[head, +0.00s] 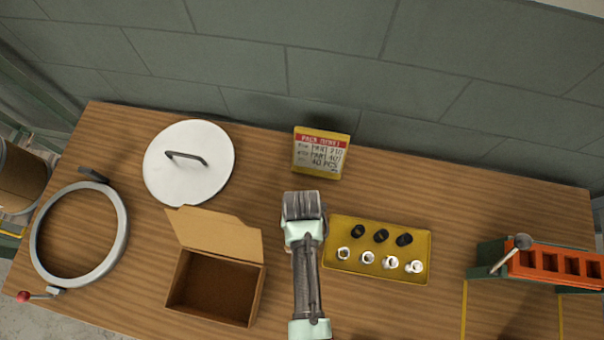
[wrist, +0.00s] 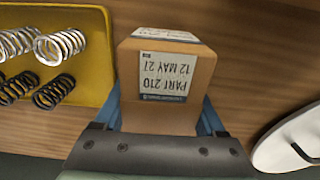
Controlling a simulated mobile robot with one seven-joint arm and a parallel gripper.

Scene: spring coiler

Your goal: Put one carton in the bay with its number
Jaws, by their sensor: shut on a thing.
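My gripper (head: 304,222) is over the middle of the table, left of the yellow tray, seen from above in the head view. In the wrist view its blue fingers are shut on a closed brown carton (wrist: 158,112), one finger on each side. The carton's white label reads "PART 210" and "12 MAY 27", upside down in that view. A second label strip shows on its top edge. In the head view the gripper hides the carton. I cannot make out a numbered bay; yellow lines (head: 463,310) mark the table at the lower right.
An open, empty cardboard box (head: 215,287) stands left of my arm. A yellow tray (head: 338,224) holds several light and dark springs. A sign (head: 321,153) stands behind. A white lid (head: 188,180), a grey ring (head: 120,236) and an orange slotted rack (head: 560,262) flank the space.

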